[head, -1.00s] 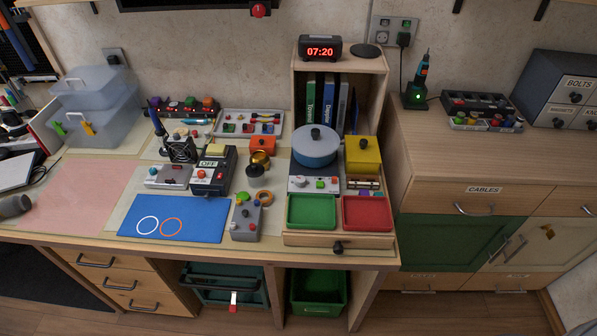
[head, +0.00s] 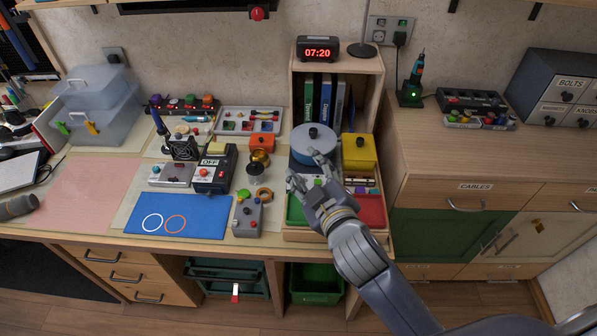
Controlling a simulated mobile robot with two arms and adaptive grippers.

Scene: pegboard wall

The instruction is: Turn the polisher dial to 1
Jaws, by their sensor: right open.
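What looks like the polisher has a round blue drum (head: 305,145) with a black knob on top. It stands on the bench before the wooden shelf unit. Its front control panel, where the earlier frame shows a pale dial and a green button, is now mostly hidden by my right gripper, so I cannot read the dial's setting. My right gripper (head: 306,170) is open and empty. It reaches in from the lower right, its fingers spread over the panel just in front of the drum. I cannot tell whether it touches anything. My left gripper is not in view.
A yellow box (head: 359,153) stands right of the drum. Green (head: 293,213) and red (head: 373,211) trays lie below my right gripper. A grey control box (head: 247,218) and a brass-coloured piece (head: 259,158) stand to the left. The blue mat (head: 200,207) has free room.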

